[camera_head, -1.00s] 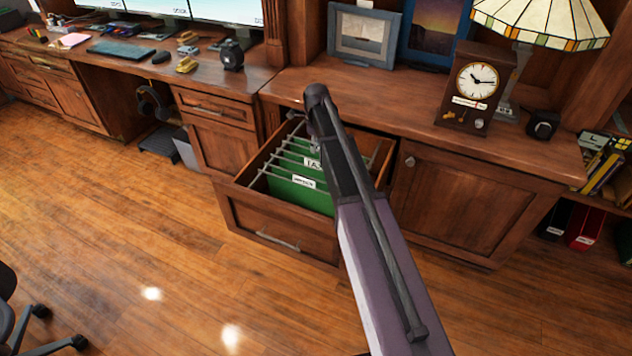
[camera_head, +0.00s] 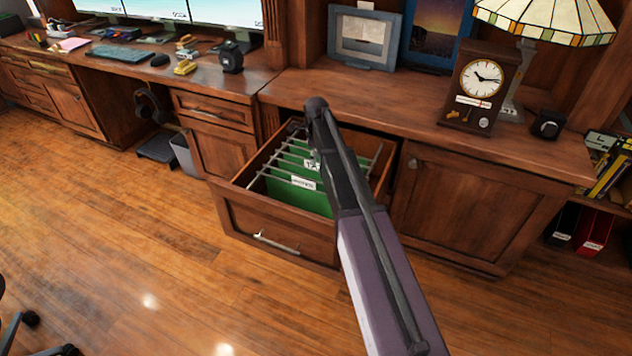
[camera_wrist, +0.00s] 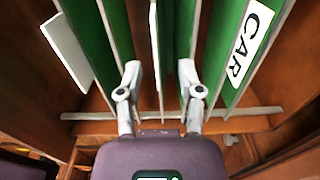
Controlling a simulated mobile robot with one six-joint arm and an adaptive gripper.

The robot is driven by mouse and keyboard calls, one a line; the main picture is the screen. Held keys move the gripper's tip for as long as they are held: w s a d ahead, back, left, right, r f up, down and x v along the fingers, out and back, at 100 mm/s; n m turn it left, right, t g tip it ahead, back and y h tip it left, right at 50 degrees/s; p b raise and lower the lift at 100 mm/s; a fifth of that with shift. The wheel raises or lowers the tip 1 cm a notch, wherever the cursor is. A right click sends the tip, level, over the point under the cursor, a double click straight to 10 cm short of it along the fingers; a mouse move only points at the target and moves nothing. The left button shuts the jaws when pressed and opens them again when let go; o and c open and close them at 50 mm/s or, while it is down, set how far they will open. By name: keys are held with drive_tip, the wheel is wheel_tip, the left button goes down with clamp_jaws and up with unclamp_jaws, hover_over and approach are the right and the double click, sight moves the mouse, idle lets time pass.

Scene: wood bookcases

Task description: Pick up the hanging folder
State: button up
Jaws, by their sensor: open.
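Green hanging folders (camera_head: 292,194) with white label tabs hang on rails in the pulled-out wooden drawer (camera_head: 262,222). In the wrist view, several green folders (camera_wrist: 219,45) run away from me, and one at the right carries a tab reading "CAR" (camera_wrist: 249,43). My gripper (camera_wrist: 160,80) is open over the drawer. Its two fingers are apart, with folder edges and a narrow white tab showing between and beyond them. I cannot tell whether the fingers touch any folder. In the head view my arm hides the gripper's fingertips and part of the drawer.
The wooden drawer walls and a rail (camera_wrist: 240,113) lie close around the gripper. A clock (camera_head: 473,86) and a lamp (camera_head: 545,20) stand on the counter above. The wood floor (camera_head: 120,240) in front is mostly clear, with an office chair at the lower left.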

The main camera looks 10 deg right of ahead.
sight(315, 169)
drive_tip(key=shift+f, duration=0.1)
drive_tip(key=shift+a+f+b, duration=0.2)
drive_tip(key=shift+f+b, duration=2.35)
drive_tip(key=shift+b, duration=0.1)
drive_tip(key=shift+c, duration=0.2)
clamp_jaws()
